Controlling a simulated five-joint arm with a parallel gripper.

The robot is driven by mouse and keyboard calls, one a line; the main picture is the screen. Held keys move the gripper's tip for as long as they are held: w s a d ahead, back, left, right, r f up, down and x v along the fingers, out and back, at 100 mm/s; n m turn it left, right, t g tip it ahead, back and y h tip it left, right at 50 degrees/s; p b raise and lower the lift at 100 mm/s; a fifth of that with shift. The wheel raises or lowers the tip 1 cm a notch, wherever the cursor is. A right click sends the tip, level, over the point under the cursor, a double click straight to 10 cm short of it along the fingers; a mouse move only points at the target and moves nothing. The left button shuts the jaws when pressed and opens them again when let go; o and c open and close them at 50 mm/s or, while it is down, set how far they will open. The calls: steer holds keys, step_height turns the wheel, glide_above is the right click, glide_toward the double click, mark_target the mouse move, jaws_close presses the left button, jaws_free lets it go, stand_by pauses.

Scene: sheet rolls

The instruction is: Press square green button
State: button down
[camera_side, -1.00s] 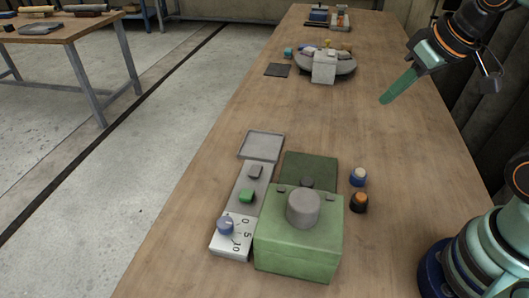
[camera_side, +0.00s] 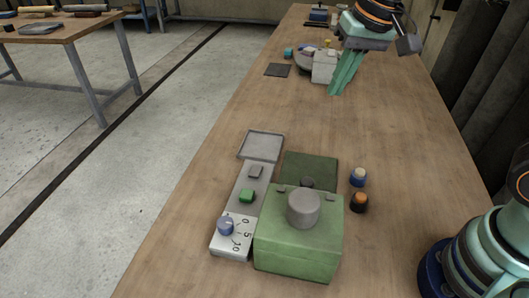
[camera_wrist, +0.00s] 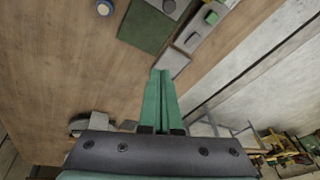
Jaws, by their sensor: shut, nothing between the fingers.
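In the wrist view the green button (camera_wrist: 211,17) shows near the top edge. My gripper (camera_side: 337,91) is above the table toward its far end, well away from the panel, fingers pointing down. In the wrist view its green fingers (camera_wrist: 161,75) are together with nothing between them.
A green box (camera_side: 300,248) with a grey round knob (camera_side: 303,207) stands right of the panel. Two small round pieces, blue (camera_side: 358,177) and orange-black (camera_side: 359,202), stand beside it. A grey tray (camera_side: 261,146) lies behind. The middle of the table is clear.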

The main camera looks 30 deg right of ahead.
steer(key=w+a+f+m+g, duration=0.2)
steer(key=w+a+f+m, duration=0.15)
steer(key=a, duration=0.45)
steer(key=m+g, duration=0.1)
steer(key=m, duration=0.1)
glide_above(248, 193)
step_height(248, 193, down, 5)
steer(key=shift+r+h, duration=0.25)
steer(key=shift+h, duration=0.15)
step_height(248, 193, down, 14)
steer(key=shift+f, duration=0.1)
